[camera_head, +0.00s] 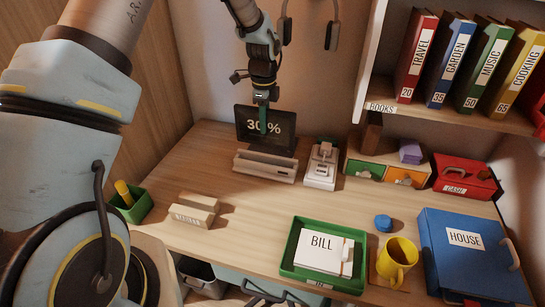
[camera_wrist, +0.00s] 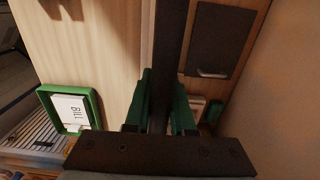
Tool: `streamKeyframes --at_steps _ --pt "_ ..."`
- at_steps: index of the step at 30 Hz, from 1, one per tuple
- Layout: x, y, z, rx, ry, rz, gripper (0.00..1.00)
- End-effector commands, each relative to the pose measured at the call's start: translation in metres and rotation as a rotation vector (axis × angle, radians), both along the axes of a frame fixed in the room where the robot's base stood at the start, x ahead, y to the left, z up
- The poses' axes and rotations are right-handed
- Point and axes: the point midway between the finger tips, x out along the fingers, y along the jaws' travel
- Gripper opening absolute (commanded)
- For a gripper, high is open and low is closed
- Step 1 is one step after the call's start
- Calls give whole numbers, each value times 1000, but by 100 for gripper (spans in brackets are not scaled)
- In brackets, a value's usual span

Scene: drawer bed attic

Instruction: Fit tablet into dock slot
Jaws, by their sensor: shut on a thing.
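The dark tablet (camera_head: 282,128) shows "30%" on its screen and stands nearly upright at the back of the desk. My gripper (camera_head: 264,124) comes from above with its green fingers shut on the tablet's upper middle. The pale dock (camera_head: 264,170), a long low block, sits on the desk at the tablet's lower edge. I cannot tell whether that edge is above, behind or inside the slot. In the wrist view the tablet (camera_wrist: 168,60) is a dark edge-on bar between the green fingers of my gripper (camera_wrist: 163,100); the dock cannot be made out there.
A white device (camera_head: 322,166) stands close right of the dock, with small drawers (camera_head: 365,168) beyond it. A green tray (camera_head: 288,264) with papers, a yellow mug (camera_head: 397,262) and a blue binder (camera_head: 468,258) lie in front. A green cup (camera_head: 132,205) is left.

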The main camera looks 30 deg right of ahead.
Motion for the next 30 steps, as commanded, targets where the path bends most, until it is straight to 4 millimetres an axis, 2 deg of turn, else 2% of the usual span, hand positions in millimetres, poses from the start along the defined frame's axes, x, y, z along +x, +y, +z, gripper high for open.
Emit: streamKeyframes --at_steps 1,6,13,18,30 --pt "0 0 -13 1 0 0 0" --pt "-1 0 -46 1 1 -1 0" --pt "0 0 -66 0 0 0 0" --pt "0 0 -91 1 1 0 0" --pt "0 0 -95 -1 -1 0 0"
